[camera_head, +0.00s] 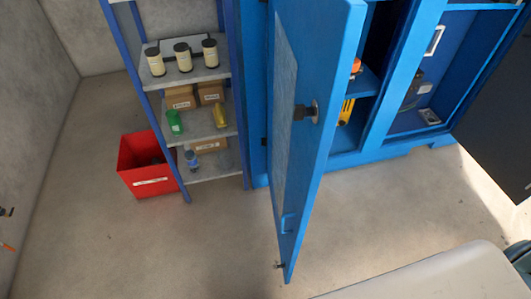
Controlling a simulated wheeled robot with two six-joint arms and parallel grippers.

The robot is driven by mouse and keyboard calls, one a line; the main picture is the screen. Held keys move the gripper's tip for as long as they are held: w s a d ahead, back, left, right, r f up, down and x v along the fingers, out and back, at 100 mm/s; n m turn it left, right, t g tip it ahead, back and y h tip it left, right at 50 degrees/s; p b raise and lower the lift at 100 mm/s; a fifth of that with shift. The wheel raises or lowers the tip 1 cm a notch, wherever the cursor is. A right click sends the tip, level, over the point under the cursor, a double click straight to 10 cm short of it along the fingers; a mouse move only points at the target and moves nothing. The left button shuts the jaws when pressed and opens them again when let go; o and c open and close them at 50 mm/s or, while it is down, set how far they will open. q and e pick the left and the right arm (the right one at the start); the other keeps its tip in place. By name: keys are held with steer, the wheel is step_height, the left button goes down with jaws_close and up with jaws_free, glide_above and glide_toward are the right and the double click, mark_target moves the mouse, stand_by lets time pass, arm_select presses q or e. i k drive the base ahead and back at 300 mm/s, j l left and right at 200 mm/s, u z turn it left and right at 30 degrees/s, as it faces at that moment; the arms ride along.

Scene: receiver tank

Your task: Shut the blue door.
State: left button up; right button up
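The blue door (312,130) stands wide open in the head view, swung out from the blue cabinet (388,148) toward me. It is seen at a steep angle, with its free edge nearest me. A black handle (304,112) sits on a round plate partway up the door. The cabinet's opening to the right of the door shows a blue shelf (368,82) with orange and yellow items. Part of the interior is hidden behind the door.
A shelf rack (207,137) with jars, boxes and bottles stands left of the door, beside a red bin (142,182). A dark panel (500,120) juts out at right. A grey surface (440,278) fills the lower right. Floor (385,210) right of the door is clear.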

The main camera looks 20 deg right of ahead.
mark_target(313, 44)
steer(key=i+j+z, duration=0.15)
steer(key=z, duration=0.2)
steer(key=i+j+z, duration=0.2)
steer(key=z, duration=0.15)
steer(key=i+j+z, duration=0.15)
steer(key=j+z, duration=0.2)
